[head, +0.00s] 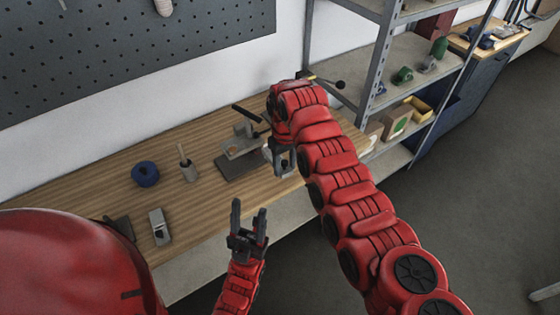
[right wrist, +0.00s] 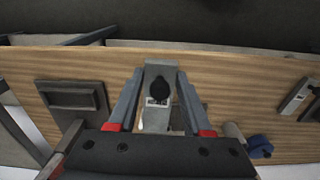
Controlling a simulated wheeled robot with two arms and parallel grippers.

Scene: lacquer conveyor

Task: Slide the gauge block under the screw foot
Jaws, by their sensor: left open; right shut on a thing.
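A grey metal fixture (head: 232,149) with a dark base plate and a black bar on top stands on the bench. My right gripper (head: 283,168) points down beside the fixture's right side, near the bench's front edge. In the right wrist view its fingers (right wrist: 158,72) flank a grey piece (right wrist: 151,70) with a black knob. I cannot tell whether that piece is the gauge block or part of the fixture. The screw foot is not clearly visible. My left gripper (head: 248,212) is open and empty in front of the bench.
A shelf rack (head: 372,70) stands at the right.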

